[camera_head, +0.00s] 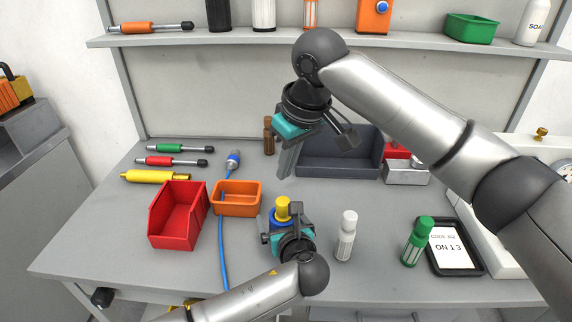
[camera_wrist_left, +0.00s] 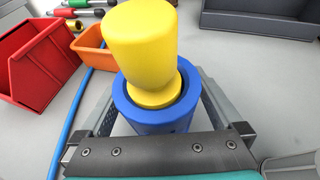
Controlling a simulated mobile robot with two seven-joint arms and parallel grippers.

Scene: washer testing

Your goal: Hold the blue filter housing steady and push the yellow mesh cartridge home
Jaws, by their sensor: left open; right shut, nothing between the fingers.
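The blue filter housing (camera_head: 279,218) stands on the grey bench at the front middle. In the left wrist view the housing (camera_wrist_left: 160,113) is a round open-topped blue body. The yellow mesh cartridge (camera_head: 283,205) stands in its mouth, with a wide upper part well above the rim; it also shows in the left wrist view (camera_wrist_left: 142,42). My left gripper (camera_head: 279,222) is open, its fingers on either side of the housing; contact cannot be told. My right gripper (camera_head: 286,172) is shut and empty, pointing down above the cartridge. The housing's lower part is hidden.
A red bin (camera_head: 178,236) and an orange bin (camera_head: 237,211) stand left of the housing, with a blue cable (camera_head: 222,255) beside them. A dark grey tray (camera_head: 318,174) lies behind. A white bottle (camera_head: 346,240) and a green bottle (camera_head: 416,245) stand to the right.

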